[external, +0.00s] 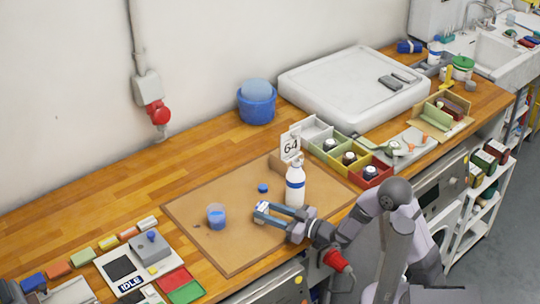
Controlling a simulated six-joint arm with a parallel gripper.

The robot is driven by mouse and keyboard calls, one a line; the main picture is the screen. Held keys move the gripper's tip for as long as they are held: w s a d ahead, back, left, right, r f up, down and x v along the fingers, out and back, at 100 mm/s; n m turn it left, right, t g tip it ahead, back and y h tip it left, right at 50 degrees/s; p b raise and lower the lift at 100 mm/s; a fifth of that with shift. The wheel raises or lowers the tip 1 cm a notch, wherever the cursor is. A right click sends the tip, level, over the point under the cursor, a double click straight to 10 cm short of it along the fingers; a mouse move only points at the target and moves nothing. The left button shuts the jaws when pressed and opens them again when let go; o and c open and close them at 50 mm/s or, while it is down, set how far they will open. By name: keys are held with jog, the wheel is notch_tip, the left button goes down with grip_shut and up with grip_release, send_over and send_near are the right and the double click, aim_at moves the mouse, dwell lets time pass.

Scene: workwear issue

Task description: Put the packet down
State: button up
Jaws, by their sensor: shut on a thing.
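My gripper (264,213) reaches in from the right over the brown board (230,250) on the wooden bench. It is shut on a small pale packet with some blue (262,207), seen between the fingertips. The fingers hide part of the packet. I cannot tell whether it touches the board or hangs just above it.
A white bottle with a blue band (295,187) stands close behind my gripper. A blue cup (216,217) stands to the left, with a blue cap (263,188) behind. Coloured bins (372,181) line the right. The board's front left is clear.

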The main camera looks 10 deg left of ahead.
jog(key=shift+f, duration=0.6)
jog(key=shift+f, duration=0.2)
jog(key=o, duration=1)
jog(key=shift+o, duration=0.2)
jog(key=shift+r, duration=0.1)
jog(key=shift+r, duration=0.1)
jog(key=shift+b+v, duration=0.7)
jog(key=shift+v, duration=3.1)
jog(key=shift+r, duration=0.1)
